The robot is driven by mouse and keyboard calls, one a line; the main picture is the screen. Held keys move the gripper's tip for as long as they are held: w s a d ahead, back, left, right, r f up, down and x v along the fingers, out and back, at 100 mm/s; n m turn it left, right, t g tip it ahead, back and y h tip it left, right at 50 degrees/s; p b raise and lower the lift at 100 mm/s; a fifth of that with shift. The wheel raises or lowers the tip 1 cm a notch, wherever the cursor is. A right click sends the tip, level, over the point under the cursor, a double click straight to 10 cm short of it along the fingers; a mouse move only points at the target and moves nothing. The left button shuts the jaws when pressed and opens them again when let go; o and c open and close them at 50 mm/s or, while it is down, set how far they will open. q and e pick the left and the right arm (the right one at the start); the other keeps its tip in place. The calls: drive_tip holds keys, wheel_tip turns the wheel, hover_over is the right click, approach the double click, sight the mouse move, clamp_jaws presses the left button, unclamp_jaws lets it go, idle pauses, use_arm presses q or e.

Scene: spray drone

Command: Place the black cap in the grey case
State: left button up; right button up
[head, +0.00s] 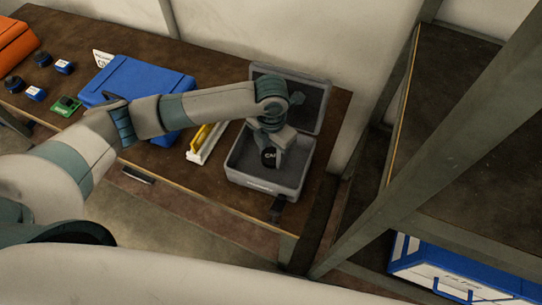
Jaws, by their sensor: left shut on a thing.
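The grey case (236,167) stands open at the right end of the brown table, its lid (318,105) tilted back toward the wall. My left arm reaches across the table, and my left gripper (272,148) points down over the case. It is shut on the black cap (269,157), which has pale lettering on it. The cap is over or inside the case opening; I cannot tell whether it touches the case floor. The rest of the case interior that shows looks empty. My right gripper is not in view.
A blue case (130,78) and a white tray with yellow items (206,142) lie left of the grey case. Small blue and black parts (36,93), a green board (66,105) and an orange case (14,42) are farther left. A metal shelf frame (440,150) stands at right.

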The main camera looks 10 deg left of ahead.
sight(271, 156)
use_arm(q)
wheel_tip(271, 156, down, 3)
drive_tip(key=shift+r+p, duration=0.1)
drive_tip(key=shift+p, duration=0.4)
drive_tip(key=shift+f, duration=0.25)
drive_tip(key=o, duration=1)
drive_tip(key=shift+o, duration=0.2)
drive_tip(key=shift+r, duration=0.2)
drive_tip(key=shift+r+b, duration=0.3)
drive_tip(key=shift+r, duration=0.2)
wheel_tip(271, 156, up, 11)
drive_tip(key=b, duration=0.3)
